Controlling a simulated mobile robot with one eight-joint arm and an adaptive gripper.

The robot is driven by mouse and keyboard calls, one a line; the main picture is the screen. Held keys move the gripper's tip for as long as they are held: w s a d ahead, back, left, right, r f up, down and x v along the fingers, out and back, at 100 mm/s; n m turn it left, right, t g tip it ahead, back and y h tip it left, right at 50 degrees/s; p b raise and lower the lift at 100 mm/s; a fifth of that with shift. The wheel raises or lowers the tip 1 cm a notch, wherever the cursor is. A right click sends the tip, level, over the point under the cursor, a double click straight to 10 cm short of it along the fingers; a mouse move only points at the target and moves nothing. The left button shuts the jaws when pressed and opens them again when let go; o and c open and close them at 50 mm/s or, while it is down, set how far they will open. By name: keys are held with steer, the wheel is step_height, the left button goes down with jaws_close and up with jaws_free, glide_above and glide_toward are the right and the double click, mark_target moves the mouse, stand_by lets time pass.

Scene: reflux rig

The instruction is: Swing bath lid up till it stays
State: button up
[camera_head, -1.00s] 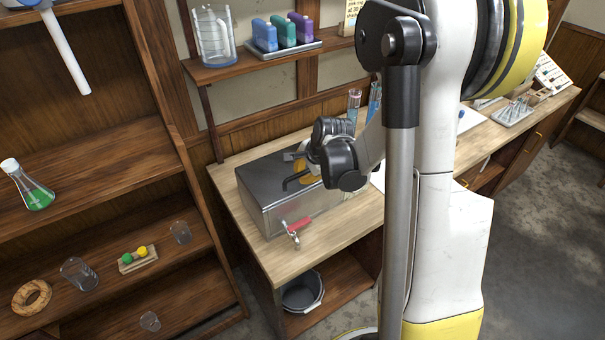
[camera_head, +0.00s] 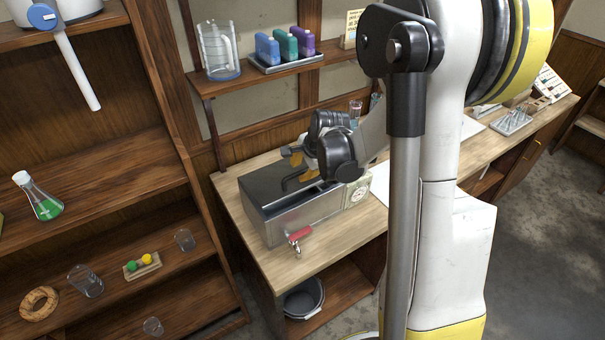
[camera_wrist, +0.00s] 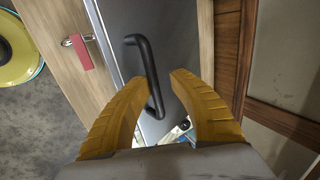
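The bath (camera_head: 300,222) is a steel box on the wooden bench, with a red-handled tap (camera_head: 299,236) in front and a dial (camera_head: 359,196) at its right end. Its dark grey lid (camera_head: 262,183) looks down flat. The black bar handle (camera_head: 296,184) stands on the lid; it also shows in the wrist view (camera_wrist: 146,68). My gripper (camera_head: 298,166) is low over the lid. In the wrist view its yellow fingers (camera_wrist: 156,82) are apart, with the near part of the handle between them. I see no clear contact with the handle.
A shelf above the bench holds a glass jug (camera_head: 218,52) and a tray of coloured bottles (camera_head: 287,61). A wooden rack (camera_head: 100,165) with glassware stands at left. Tubes (camera_head: 356,108) stand behind my gripper. The bench front beside the tap is clear.

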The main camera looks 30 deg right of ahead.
steer(key=shift+w+r+p, duration=2.35)
steer(key=shift+w+r, duration=2.4)
steer(key=shift+w, duration=1.6)
steer(key=w+f+b, duration=0.1)
steer(key=w, duration=0.9)
steer(key=shift+a, duration=0.45)
steer(key=shift+w, duration=0.1)
steer(key=o, duration=0.8)
steer(key=shift+c, duration=0.2)
steer(key=shift+f, duration=0.1)
